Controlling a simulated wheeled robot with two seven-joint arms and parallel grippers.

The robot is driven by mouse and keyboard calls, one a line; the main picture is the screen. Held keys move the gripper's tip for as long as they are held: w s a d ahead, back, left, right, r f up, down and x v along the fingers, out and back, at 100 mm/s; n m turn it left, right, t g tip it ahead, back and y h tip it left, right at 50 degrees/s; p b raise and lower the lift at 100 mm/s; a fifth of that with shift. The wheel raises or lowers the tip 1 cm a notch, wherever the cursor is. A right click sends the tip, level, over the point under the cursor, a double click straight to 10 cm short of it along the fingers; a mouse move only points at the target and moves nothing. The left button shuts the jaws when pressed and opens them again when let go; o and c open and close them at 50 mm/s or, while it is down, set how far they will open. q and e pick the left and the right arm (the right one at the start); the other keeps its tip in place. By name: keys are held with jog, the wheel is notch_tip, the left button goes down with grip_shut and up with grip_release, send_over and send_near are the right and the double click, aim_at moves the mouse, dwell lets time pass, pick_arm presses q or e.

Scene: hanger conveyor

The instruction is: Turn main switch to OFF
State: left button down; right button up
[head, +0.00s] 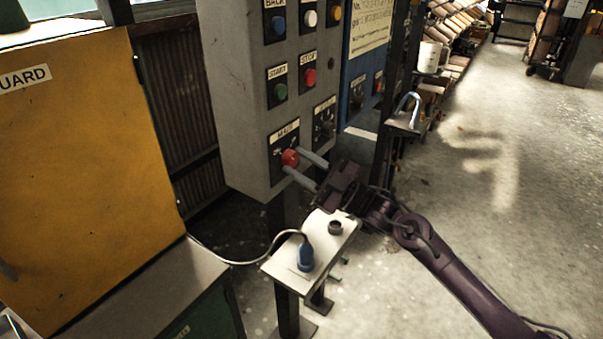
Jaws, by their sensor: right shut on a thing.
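The main switch (290,158) is a red knob on a black plate labelled MAIN, low on the front of the grey control box (243,105). My right gripper (299,164) comes in from the right, with its two grey fingers at the knob, one above and one below. It is shut on the red knob. The fingers hide part of the knob and plate, and I cannot read the knob's position. My left gripper is not in view.
Other buttons, including a green START button (280,91) and a red STOP button (310,76), sit above the switch. A small white shelf (320,240) with a blue plug (306,257) and cable stands below my right gripper. A yellow guard panel (90,170) is at left. Open floor lies right.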

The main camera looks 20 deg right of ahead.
jog(key=shift+n, duration=0.4)
jog(key=o, duration=1)
jog(key=shift+c, duration=0.2)
jog(key=shift+d, duration=0.1)
jog(key=b+v, duration=0.2)
jog(key=v, duration=0.5)
jog(key=shift+s+d, duration=0.2)
jog(key=shift+d, duration=0.05)
jog(key=shift+f, duration=0.15)
